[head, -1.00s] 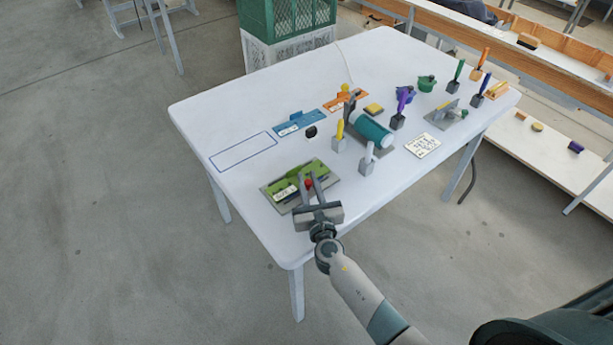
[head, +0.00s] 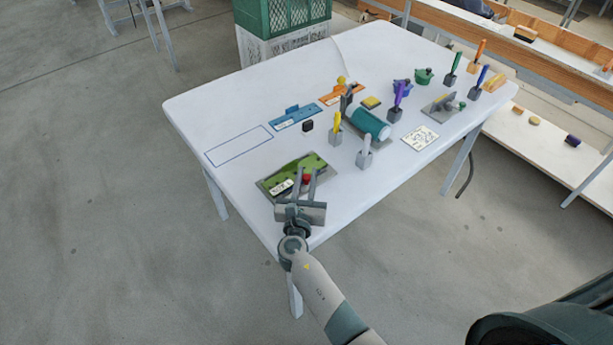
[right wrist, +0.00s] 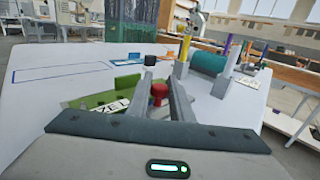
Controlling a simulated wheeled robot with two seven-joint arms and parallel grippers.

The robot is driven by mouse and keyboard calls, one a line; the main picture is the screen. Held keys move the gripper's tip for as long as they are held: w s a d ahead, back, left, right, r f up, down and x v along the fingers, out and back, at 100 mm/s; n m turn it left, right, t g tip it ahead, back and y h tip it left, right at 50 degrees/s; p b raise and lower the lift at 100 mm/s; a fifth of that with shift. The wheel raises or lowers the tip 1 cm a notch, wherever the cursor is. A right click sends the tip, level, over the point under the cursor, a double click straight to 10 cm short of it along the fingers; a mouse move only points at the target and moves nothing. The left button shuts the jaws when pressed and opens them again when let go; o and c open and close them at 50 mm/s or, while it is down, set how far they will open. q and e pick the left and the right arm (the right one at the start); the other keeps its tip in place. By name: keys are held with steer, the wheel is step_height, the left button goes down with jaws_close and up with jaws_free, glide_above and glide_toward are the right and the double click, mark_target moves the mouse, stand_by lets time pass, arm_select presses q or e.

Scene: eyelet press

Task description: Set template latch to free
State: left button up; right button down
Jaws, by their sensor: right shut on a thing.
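The green template (head: 310,160) lies on a grey base plate (head: 266,186) at the table's near left corner, with a white label on it. A red knob (head: 306,179), which looks like the latch handle, stands at the template's near side. My right gripper (head: 307,174) is shut on the red knob, with a finger on either side. In the right wrist view the red knob (right wrist: 159,91) shows between the fingers, and the green template (right wrist: 105,99) lies behind and left. The label is partly covered there, and the latch's setting cannot be read. My left gripper is not in view.
Blue (head: 296,118) and orange (head: 340,95) plates, a small black block (head: 307,127), a teal cylinder (head: 370,123) and several upright coloured tools stand farther back. A grey-handled tool (head: 364,154) stands right of the template. The outlined area (head: 239,146) is empty.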

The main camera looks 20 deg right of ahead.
steer(key=c, duration=1.6)
jaws_free()
steer(key=shift+o, duration=0.2)
steer(key=p+v, duration=0.1)
steer(key=v, duration=1.6)
steer(key=shift+s+a, duration=0.1)
steer(key=shift+s, duration=0.1)
